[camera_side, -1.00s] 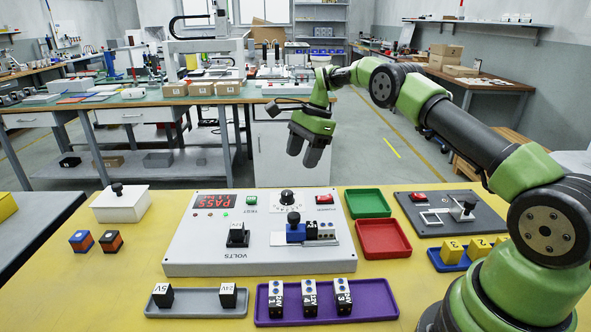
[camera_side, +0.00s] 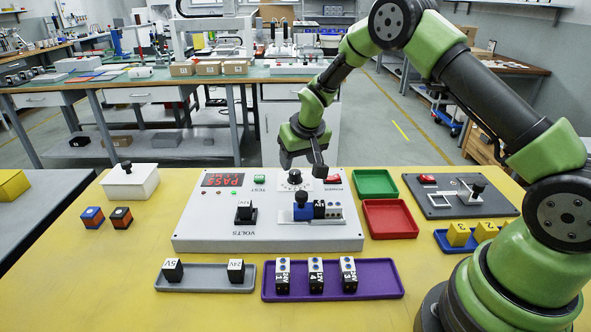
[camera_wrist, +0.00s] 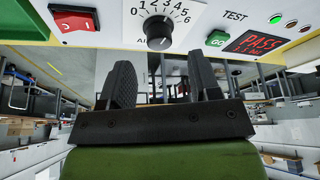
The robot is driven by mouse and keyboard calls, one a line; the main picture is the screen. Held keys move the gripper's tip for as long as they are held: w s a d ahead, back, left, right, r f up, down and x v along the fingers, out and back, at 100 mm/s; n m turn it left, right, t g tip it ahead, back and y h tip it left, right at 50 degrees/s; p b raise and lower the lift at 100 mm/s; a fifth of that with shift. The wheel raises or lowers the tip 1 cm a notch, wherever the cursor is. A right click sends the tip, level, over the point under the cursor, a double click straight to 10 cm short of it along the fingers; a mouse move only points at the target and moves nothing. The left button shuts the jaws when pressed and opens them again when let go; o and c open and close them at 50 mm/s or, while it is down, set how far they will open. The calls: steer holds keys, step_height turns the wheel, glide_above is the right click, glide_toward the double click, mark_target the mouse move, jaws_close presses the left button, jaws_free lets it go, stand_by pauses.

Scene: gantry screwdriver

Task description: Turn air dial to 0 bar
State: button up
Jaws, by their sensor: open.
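The air dial is a black round knob on a white scale marked 0 to 6, seen in the wrist view (camera_wrist: 159,32) and at the back of the grey test panel in the side view (camera_side: 295,177). Its exact pointer direction is hard to read. My gripper (camera_side: 302,168) is open and empty, pointing down over the back edge of the panel at the dial. In the wrist view my gripper (camera_wrist: 163,80) has its two dark fingers apart, with the dial beyond the gap between them. No contact with the dial shows.
The panel has a red power switch (camera_wrist: 75,18), a green TEST button (camera_wrist: 217,39) and a red display (camera_wrist: 262,38) reading PASS. A blue clamp with a black knob (camera_side: 301,206) stands in front of the dial. Red (camera_side: 392,236) and green (camera_side: 362,184) trays lie right.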

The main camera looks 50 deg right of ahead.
mark_target(295, 172)
steer(key=shift+x, duration=2.35)
steer(key=c, duration=0.9)
